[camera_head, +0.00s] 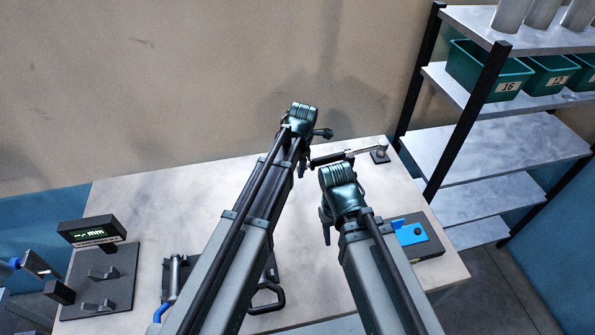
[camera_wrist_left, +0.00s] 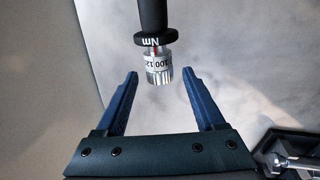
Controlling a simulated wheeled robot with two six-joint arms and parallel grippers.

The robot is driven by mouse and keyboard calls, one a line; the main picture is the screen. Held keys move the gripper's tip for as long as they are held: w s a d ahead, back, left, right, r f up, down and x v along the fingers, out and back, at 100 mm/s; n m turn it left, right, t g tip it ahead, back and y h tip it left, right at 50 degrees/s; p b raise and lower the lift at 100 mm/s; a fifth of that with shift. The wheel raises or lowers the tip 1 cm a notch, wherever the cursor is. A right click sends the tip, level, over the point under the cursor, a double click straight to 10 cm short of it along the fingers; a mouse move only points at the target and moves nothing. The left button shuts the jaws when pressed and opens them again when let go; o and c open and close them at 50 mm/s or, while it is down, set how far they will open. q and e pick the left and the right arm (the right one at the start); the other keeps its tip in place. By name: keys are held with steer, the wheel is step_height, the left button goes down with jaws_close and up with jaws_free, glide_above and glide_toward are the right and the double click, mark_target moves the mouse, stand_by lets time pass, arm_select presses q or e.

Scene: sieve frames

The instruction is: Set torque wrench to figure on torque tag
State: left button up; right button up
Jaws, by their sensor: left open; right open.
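The torque wrench (camera_head: 348,154) lies at the back right of the workbench, partly hidden by my arms. Its head end is at a small stand (camera_head: 380,153). In the left wrist view, the wrench's dark grip (camera_wrist_left: 153,15), a black "Nm" ring, a white numbered scale and a silver knurled end (camera_wrist_left: 158,76) show. My left gripper (camera_wrist_left: 160,75) is open, with one blue finger on each side of the knurled end, apart from it. My right gripper (camera_head: 327,212) is open over the bench, nearer the front. I cannot make out a torque tag.
A dark base with a green-lit readout (camera_head: 92,232) stands at the bench's left. A grey box with a blue piece (camera_head: 411,234) is at the right. A shelf rack (camera_head: 500,150) with green bins stands beyond the right edge.

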arm_select(q)
steer(key=shift+f, duration=0.15)
steer(key=shift+c, duration=0.2)
arm_select(e)
steer(key=shift+f, duration=0.15)
arm_select(q)
jaws_close()
steer(key=shift+w+g, duration=0.15)
steer(key=shift+g, duration=0.15)
